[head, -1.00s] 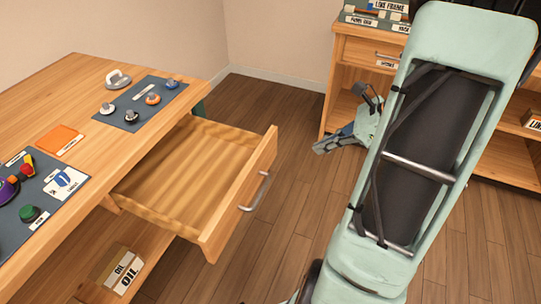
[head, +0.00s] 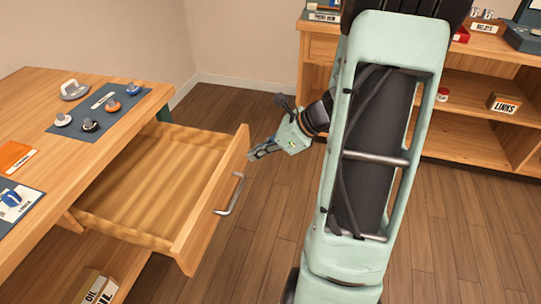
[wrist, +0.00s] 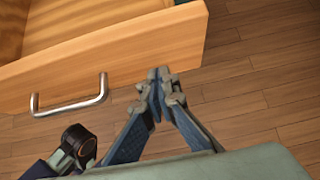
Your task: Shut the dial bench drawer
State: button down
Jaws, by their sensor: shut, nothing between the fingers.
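The bench drawer (head: 160,185) stands pulled out from the wooden bench (head: 98,141) at the left of the head view, and it looks empty. Its front panel (head: 212,205) carries a metal bar handle (head: 231,195). My gripper (head: 253,154) is shut and empty, just outside the far end of the drawer front. In the wrist view my gripper (wrist: 160,77) has its fingertips together near the right end of the drawer front (wrist: 120,55), to the right of the handle (wrist: 70,100). I cannot tell whether the fingertips touch the panel.
An oil box (head: 95,288) sits below. A shelf unit (head: 480,90) stands behind my arm. The floor before the drawer is clear.

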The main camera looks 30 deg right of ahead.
jog(key=shift+w+a, duration=0.35)
jog(key=shift+w, duration=0.05)
jog(key=shift+a, duration=0.1)
jog(key=p, duration=0.6)
send_over(164, 147)
jog(key=shift+r, duration=0.1)
jog(key=shift+w+r, duration=0.1)
jog(key=shift+r, duration=0.1)
